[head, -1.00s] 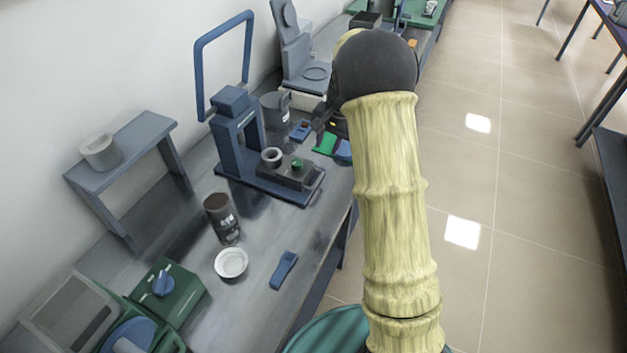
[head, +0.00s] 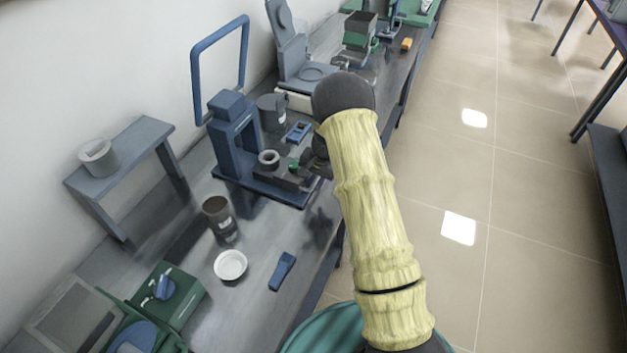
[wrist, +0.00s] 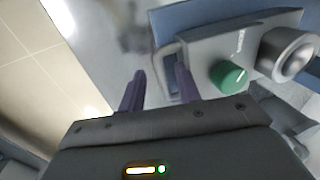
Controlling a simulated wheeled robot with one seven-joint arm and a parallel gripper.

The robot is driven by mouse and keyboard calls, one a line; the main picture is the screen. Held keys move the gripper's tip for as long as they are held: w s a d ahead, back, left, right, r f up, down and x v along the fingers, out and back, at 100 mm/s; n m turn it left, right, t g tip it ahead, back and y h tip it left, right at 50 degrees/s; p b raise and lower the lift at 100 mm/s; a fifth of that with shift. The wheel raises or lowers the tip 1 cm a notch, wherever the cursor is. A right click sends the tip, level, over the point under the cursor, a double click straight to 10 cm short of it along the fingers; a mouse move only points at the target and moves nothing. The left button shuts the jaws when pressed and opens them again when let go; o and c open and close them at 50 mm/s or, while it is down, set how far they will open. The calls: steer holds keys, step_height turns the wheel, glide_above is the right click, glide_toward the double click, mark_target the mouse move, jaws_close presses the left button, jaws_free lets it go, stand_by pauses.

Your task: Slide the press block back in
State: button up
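The press (head: 232,135) is a blue upright frame on a flat blue base, standing on the grey bench. Its grey press block (head: 284,180) sticks out of the frame toward the bench's front edge. A pale metal ring (head: 269,157) and a green knob (head: 293,167) sit on top. In the wrist view, the press block (wrist: 215,48) has a loop handle (wrist: 168,62) at its outer end. My gripper (wrist: 160,88) is open, its two dark fingers apart around the handle's near part. I cannot tell whether they touch it.
The tiled floor is open to the right.

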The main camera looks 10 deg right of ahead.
steer(key=shift+a+f, duration=0.15)
steer(key=shift+f, duration=0.55)
steer(key=shift+w, duration=0.1)
jaws_close()
